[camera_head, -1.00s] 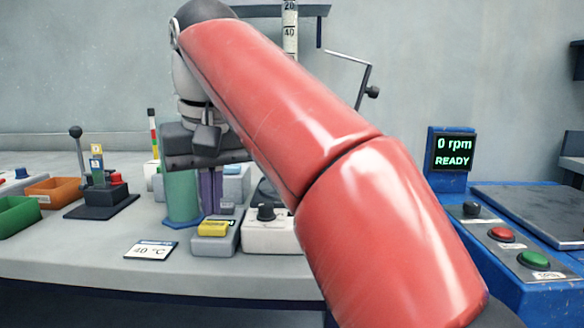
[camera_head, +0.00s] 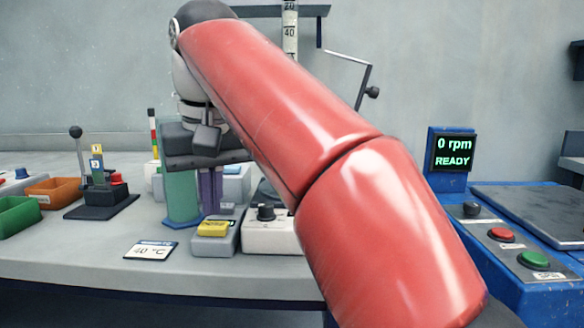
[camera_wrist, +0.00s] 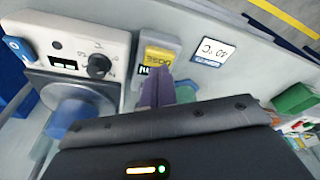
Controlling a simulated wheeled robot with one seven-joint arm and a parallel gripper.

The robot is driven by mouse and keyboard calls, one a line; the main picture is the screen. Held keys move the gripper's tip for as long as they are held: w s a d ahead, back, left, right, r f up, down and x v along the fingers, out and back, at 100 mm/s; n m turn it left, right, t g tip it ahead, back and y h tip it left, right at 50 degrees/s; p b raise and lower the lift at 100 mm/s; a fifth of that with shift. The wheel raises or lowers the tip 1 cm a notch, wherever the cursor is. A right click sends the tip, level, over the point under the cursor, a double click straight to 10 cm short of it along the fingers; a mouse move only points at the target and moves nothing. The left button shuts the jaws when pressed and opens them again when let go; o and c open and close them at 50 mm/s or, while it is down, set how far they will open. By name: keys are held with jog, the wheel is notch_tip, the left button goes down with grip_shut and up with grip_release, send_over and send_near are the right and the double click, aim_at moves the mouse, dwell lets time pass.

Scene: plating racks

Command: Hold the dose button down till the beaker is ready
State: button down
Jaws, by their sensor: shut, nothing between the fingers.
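The yellow dose button (camera_head: 213,229) sits on a small grey box at the bench front. In the wrist view the button (camera_wrist: 158,57) reads DOSE, with a small green-lit display beside it, partly covered by my fingers. My gripper (camera_head: 210,210) points down with its purple fingers shut and empty. Its tips are just behind the button in the head view and at its near edge in the wrist view (camera_wrist: 158,72); I cannot tell whether they touch it. A blurred bluish vessel, seemingly the beaker (camera_wrist: 68,115), stands on a dark plate in the wrist view. My arm hides that area in the head view.
A white unit with a black knob (camera_head: 265,212) adjoins the dose box. A 40 °C card (camera_head: 151,250) lies to the left. A green cylinder (camera_head: 182,200) stands close by the fingers. At right, a blue station's screen (camera_head: 454,152) reads 0 rpm READY.

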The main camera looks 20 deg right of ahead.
jog(key=shift+f, duration=0.2)
dwell(0.3)
jog(key=shift+f+b, duration=0.75)
jog(key=shift+f, duration=0.05)
dwell(1.1)
notch_tip(320, 180, up, 5)
jog(key=p, duration=0.5)
jog(key=shift+r+p, duration=0.35)
jog(key=shift+r, duration=0.7)
jog(key=shift+s, duration=0.1)
